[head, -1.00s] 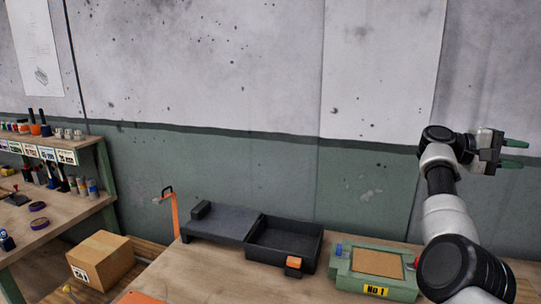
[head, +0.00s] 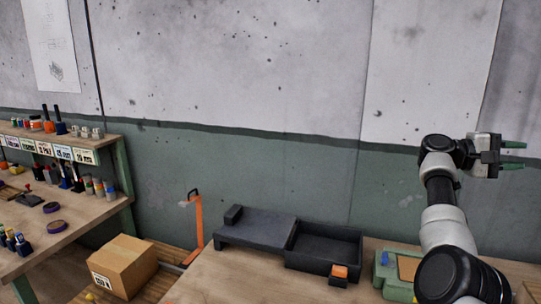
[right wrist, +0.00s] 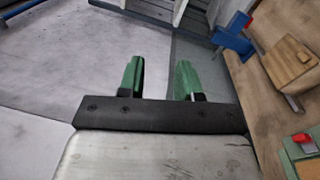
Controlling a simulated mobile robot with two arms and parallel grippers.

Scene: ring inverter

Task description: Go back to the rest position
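My right gripper (head: 513,156) is raised at the right of the head view, in front of the wall and above the workbench. Its two green fingers point right and stand apart. In the right wrist view the gripper (right wrist: 160,74) shows a clear gap between the fingers, with nothing held. My left gripper does not show in any view.
The workbench (head: 235,285) below bears a black tray (head: 325,245) with an orange part, a dark platform (head: 258,231) and a green fixture (head: 386,278), partly hidden by my arm. A cardboard box (head: 122,264) and a shelved bench (head: 60,232) stand left.

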